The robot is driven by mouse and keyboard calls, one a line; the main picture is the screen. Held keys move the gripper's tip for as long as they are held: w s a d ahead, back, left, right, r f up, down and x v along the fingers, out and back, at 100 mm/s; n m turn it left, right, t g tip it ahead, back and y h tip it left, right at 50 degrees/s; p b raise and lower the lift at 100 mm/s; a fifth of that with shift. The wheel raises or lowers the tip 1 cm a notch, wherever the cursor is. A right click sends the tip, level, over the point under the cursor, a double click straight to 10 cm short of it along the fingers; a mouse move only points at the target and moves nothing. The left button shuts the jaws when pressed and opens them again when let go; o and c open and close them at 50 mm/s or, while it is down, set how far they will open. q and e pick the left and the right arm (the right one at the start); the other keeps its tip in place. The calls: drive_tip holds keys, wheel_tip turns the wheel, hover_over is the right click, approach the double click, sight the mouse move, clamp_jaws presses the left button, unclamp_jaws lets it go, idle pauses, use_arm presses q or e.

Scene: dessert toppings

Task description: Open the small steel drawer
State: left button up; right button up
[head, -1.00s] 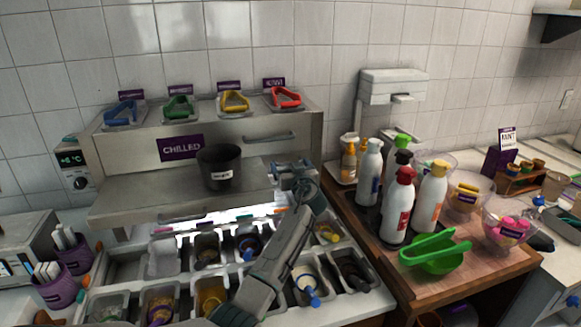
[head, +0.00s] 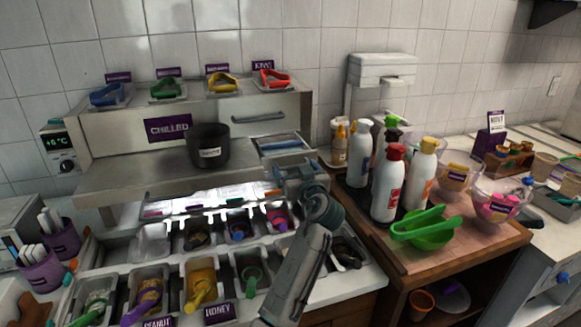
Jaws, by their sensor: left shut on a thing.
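The small steel drawer (head: 283,143) is at the right end of the steel chilled unit, beside the black pot. It stands pulled out, and part of its bluish inside shows from above. My left gripper (head: 297,174) is at the drawer's front and is shut, apparently on its handle. The handle itself is hidden behind the gripper. My left arm reaches up to it from the bottom of the view, over the topping wells. My right gripper is not in view.
A black pot (head: 208,146) stands on the steel shelf left of the drawer. Topping wells with spoons lie below. Coloured tongs line the unit's top.

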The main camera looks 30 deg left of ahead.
use_arm(q)
drive_tip(key=shift+v, duration=1.15)
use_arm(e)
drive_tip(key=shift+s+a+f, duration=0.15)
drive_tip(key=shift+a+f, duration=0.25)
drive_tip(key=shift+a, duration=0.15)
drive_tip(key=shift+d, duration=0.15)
use_arm(q)
drive_tip(key=o, duration=1.1)
drive_tip(key=shift+s, duration=0.1)
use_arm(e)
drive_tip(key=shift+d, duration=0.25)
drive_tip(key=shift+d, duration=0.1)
